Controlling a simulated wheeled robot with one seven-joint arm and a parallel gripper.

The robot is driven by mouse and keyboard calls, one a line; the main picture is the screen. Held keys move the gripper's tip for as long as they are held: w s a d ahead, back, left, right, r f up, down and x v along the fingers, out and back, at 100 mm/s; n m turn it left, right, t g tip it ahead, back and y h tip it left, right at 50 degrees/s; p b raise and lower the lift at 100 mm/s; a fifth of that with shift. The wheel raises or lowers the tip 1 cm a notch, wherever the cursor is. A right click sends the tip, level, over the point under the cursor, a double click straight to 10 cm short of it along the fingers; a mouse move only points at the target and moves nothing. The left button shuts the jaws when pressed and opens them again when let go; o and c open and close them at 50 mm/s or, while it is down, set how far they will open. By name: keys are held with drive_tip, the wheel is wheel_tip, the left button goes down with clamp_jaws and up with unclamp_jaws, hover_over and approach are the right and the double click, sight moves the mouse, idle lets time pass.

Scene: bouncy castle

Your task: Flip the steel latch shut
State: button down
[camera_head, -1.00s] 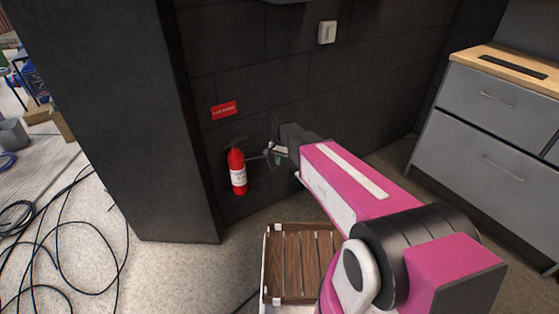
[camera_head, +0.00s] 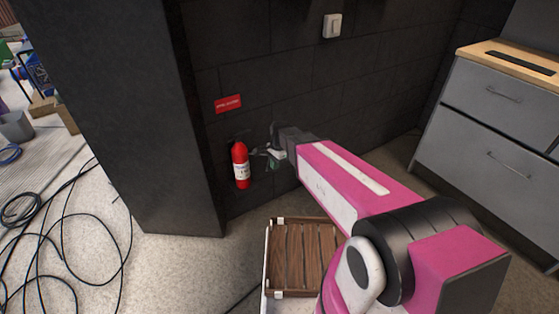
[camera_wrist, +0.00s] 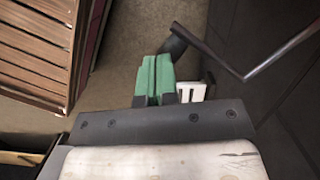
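My gripper (camera_wrist: 155,78) shows in the wrist view as two green fingers pressed together, with nothing visible between them. A dark bent metal bar (camera_wrist: 214,54) with a thick rounded end lies just beyond and right of the fingertips; whether they touch is unclear. I cannot tell whether this bar is the steel latch. In the head view my gripper (camera_head: 271,158) is small and partly hidden by my wrist, low by the dark block wall, just right of a red fire extinguisher (camera_head: 241,168). No latch can be made out clearly there.
A slatted wooden crate (camera_head: 305,262) stands on the floor below my arm; it also shows in the wrist view (camera_wrist: 38,55). A dark pillar (camera_head: 150,120) rises at left, with black cables (camera_head: 75,235) on the floor. Grey drawers (camera_head: 490,120) stand at right.

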drive_tip(key=s+a+m+t, duration=0.1)
drive_tip(key=s+a+m, duration=0.5)
drive_tip(key=a, duration=0.6)
drive_tip(key=shift+d, duration=0.1)
idle(0.4)
drive_tip(key=d+r, duration=0.5)
drive_tip(key=r, duration=0.6)
drive_tip(key=shift+r, duration=0.35)
drive_tip(key=shift+d, duration=0.1)
